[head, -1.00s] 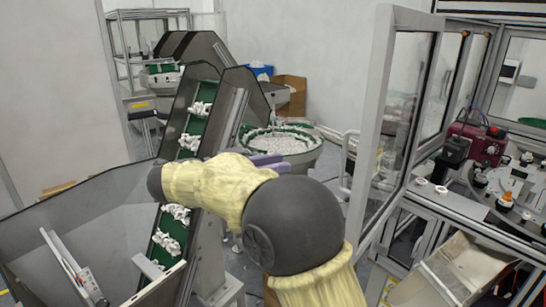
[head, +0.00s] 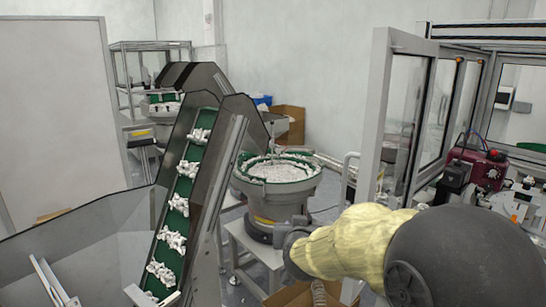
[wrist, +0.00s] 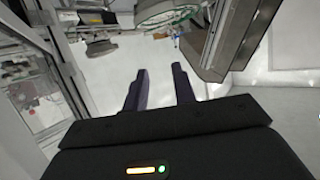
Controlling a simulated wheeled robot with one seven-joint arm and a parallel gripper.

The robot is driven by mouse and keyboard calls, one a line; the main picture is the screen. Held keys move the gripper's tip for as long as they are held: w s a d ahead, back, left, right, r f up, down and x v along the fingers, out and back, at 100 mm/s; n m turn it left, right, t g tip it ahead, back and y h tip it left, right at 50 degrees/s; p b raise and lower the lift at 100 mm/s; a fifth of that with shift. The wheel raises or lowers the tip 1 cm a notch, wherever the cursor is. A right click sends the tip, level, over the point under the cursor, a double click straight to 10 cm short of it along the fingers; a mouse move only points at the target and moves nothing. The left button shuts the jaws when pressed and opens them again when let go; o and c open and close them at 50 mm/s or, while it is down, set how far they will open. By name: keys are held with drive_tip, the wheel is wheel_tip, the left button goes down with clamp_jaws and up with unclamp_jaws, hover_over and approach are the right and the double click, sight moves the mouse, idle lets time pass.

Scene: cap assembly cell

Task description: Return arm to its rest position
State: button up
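My arm (head: 350,240), in yellow and dark grey, reaches in from the lower right in the head view. Its wrist end is in front of the bowl feeder's stand, and the gripper fingers cannot be made out there. In the wrist view my gripper (wrist: 160,70) shows two dark fingers with a clear gap between them. It is open and empty, with pale floor showing between and beyond the fingers.
An inclined conveyor (head: 179,205) carrying white parts stands left of my arm. A bowl feeder (head: 258,188) full of white parts is behind my wrist. A glazed machine door (head: 377,130) stands open at the right, near a red device (head: 483,168).

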drive_tip(key=s+d+f+g, duration=0.3)
drive_tip(key=s+f, duration=0.3)
drive_tip(key=s, duration=0.2)
drive_tip(key=s+d+f+g+b, duration=0.1)
drive_tip(key=s+d+f+g, duration=0.2)
drive_tip(key=s+f, duration=0.3)
drive_tip(key=s+d+f+g, duration=0.3)
drive_tip(key=s+f+g, duration=0.2)
drive_tip(key=s, duration=0.5)
drive_tip(key=shift+s+d+f+n, duration=0.3)
drive_tip(key=shift+s+f, duration=0.05)
drive_tip(key=shift+f, duration=0.1)
